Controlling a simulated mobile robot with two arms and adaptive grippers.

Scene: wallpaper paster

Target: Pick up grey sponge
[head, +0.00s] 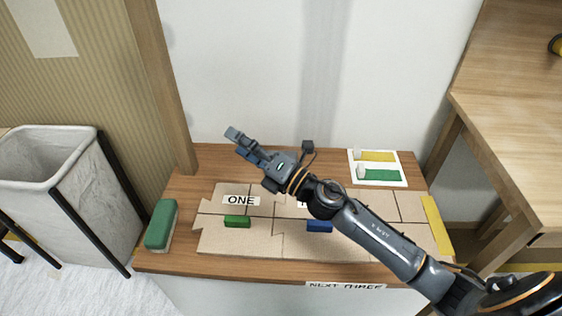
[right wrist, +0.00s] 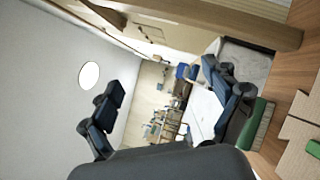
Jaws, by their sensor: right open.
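No plainly grey sponge stands out. A green block with a pale greyish underside (head: 161,225) lies at the table's left front corner in the head view. It also shows in the right wrist view (right wrist: 254,124), beside one finger. Two small pale grey-white blocks, a back one (head: 357,153) and a front one (head: 361,171), sit on a white card at the back right. I cannot tell whether any of these is the sponge. My right gripper (head: 237,143) is open and empty above the table's back part, pointing left, apart from all of them. My left gripper is out of view.
Brown cardboard pieces (head: 290,242) cover the table's middle, with a green block (head: 237,221) and a blue block (head: 320,226) on them. A wooden post (head: 160,80) rises behind the table's left side. A lined bin (head: 45,175) stands left.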

